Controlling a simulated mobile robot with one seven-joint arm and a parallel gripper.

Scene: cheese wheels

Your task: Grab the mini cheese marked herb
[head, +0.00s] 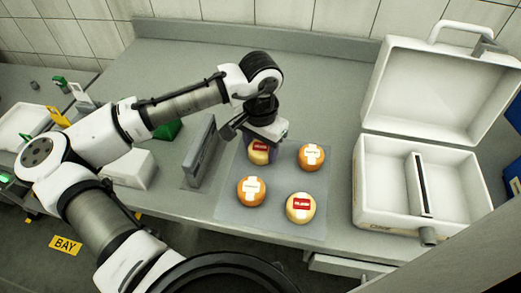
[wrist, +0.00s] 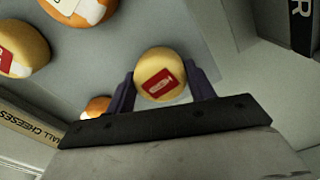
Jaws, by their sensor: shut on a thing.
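My gripper (head: 262,146) is shut on a small yellow cheese (head: 259,157) with a red label at the back left of the grey mat (head: 277,175). In the wrist view this cheese (wrist: 158,88) sits between the two dark fingers, one on each side. Its label print is too small to read, so I cannot tell whether it says herb. Another yellow cheese with a red label (head: 300,215) is at the mat's front. Two orange cheeses with white labels are at the right (head: 320,160) and front left (head: 243,196).
An open white case (head: 375,215) with an upright divider stands to the right. A grey upright plate (head: 200,152) stands left of the mat. A white box (head: 132,170) and a green block (head: 168,129) are farther left. The counter behind the mat is clear.

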